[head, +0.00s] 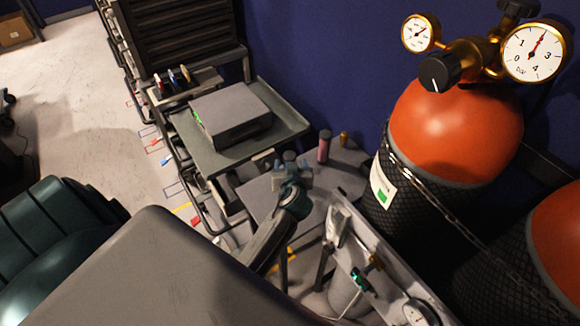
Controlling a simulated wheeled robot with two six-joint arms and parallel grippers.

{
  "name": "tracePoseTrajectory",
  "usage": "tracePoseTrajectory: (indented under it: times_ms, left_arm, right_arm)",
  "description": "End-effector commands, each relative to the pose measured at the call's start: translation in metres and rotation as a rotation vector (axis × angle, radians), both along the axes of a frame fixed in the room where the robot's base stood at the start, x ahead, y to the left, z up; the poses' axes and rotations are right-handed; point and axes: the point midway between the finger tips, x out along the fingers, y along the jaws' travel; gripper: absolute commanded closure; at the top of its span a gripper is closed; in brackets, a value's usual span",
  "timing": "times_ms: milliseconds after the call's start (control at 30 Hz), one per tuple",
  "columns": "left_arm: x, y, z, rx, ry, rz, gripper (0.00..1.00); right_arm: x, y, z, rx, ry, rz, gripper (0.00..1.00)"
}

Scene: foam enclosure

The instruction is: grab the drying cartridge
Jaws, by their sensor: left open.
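A small pink cylinder with dark ends (323,147), which looks like the drying cartridge, stands upright towards the back of a grey table (342,166). My left gripper (290,164) is over the left part of this table, left of the pink cylinder and nearer to me. It is open, its fingers pointing away from me. A short dark grey round piece (289,156) shows by the fingertips; I cannot tell whether it is between them or beyond them. The pink cylinder is apart from the fingers. My right gripper is out of view.
A small brass-coloured piece (344,139) stands right of the pink cylinder. A cart with a grey box (230,113) is at the left. Large orange-topped gas cylinders (445,130) with a chain stand at the right. An upright panel with a gauge (385,270) is in front.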

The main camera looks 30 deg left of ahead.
Motion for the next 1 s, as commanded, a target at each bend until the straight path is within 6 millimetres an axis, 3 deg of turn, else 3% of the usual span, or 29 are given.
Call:
tracePoseTrajectory:
  times_ms: [300,500,767,867,1000]
  left_arm:
    - [0.021,0.018,-0.011,0.002,0.003,0.000,0.37]
    - [0.036,0.028,-0.022,0.000,0.001,-0.001,0.37]
    - [0.037,0.029,-0.024,-0.002,0.000,-0.001,0.37]
    - [0.037,0.029,-0.024,-0.002,0.000,-0.001,0.51]
    - [0.037,0.029,-0.024,-0.002,0.000,-0.001,0.79]
  right_arm:
    - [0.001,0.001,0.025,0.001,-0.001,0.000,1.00]
    - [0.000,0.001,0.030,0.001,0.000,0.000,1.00]
    - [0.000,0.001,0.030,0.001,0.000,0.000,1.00]
    - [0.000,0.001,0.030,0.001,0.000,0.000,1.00]
    - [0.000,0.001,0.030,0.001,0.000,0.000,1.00]
